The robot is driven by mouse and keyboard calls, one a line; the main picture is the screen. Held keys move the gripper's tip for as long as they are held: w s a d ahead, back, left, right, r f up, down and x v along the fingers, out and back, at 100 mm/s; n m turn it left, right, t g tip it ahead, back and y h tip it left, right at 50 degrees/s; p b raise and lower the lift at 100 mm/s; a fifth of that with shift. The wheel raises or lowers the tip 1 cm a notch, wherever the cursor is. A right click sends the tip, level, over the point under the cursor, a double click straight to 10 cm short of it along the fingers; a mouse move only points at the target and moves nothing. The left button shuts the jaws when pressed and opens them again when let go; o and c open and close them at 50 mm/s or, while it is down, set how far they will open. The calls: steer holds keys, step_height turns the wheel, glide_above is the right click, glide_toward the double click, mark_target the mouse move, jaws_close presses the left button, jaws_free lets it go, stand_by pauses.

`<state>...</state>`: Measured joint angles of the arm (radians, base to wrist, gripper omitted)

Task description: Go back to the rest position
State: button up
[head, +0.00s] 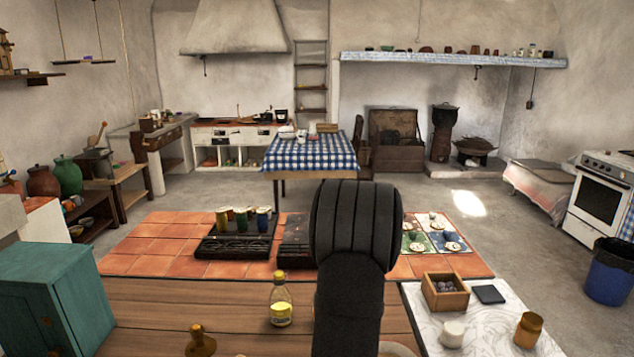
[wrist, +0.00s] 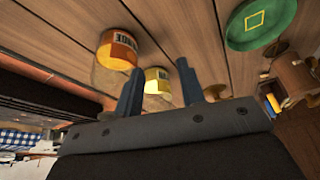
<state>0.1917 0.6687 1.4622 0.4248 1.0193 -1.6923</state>
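My gripper (wrist: 160,65) shows in the wrist view with its two dark fingers spread apart. The fingers are open, with nothing visibly pinched between them. A small jar or bottle with a yellow label (wrist: 157,86) appears between the fingers in that view, with a gap on its right side; how far below it stands I cannot tell. In the head view my dark arm rises at the centre and hides the fingers.
A yellow-labelled bottle (head: 281,308) stands on the wooden counter (head: 150,310). A teal cabinet (head: 55,295) is at left. A wooden box (head: 445,292) and an amber jar (head: 528,330) stand on the marble slab at right. The wrist view shows another jar (wrist: 114,60) and a green disc (wrist: 260,24).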

steer(key=s+d+m+t+h, duration=0.1)
steer(key=d+m, duration=0.3)
steer(key=d, duration=1)
steer(key=s+d+m+t, duration=0.1)
steer(key=s+d+m, duration=0.2)
steer(key=d, duration=1.2)
steer(key=shift+s+d+r+m+h, duration=0.15)
steer(key=shift+s+m+h, duration=0.25)
steer(key=shift+m, duration=0.3)
